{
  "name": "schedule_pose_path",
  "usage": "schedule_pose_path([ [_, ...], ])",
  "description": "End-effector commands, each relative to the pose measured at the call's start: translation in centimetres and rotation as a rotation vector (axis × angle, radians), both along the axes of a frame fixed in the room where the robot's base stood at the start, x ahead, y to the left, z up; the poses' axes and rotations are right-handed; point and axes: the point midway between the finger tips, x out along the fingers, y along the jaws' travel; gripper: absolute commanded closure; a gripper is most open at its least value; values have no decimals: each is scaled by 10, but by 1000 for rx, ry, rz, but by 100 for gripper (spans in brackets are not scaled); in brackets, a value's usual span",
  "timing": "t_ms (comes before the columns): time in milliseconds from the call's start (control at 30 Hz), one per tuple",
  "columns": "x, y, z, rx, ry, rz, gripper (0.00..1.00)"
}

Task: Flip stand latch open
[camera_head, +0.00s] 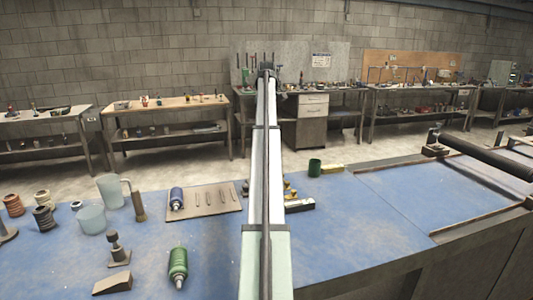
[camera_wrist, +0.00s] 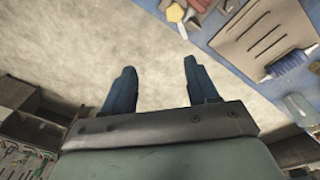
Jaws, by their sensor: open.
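My gripper (camera_wrist: 159,70) is open and empty in the wrist view, its two dark fingers apart above bare floor beyond the bench edge. In the head view my outstretched arm points away, and its fingers cannot be made out. A long dark tube (camera_head: 485,168) lies at the right of the head view, with a small dark block-like support (camera_head: 435,151) at its near left end. I cannot make out a latch on it. The gripper is well away from the tube, and the tube is not in the wrist view.
The blue bench top (camera_head: 360,222) holds a tool board (camera_head: 218,203), a green bottle (camera_head: 178,265), clear jugs and coils at left. A dark green cup (camera_head: 315,167) stands near the far edge. The bench surface right of my arm is mostly clear.

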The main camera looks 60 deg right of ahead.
Motion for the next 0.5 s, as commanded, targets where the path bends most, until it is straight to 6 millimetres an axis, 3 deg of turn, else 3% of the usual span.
schedule_pose_path([
  [100, -13, 12, -2, 57, 63, 6, 42],
  [267, -17, 20, -6, 95, 81, 20, 42],
  [500, -17, 21, -35, 93, 79, 25, 42],
])
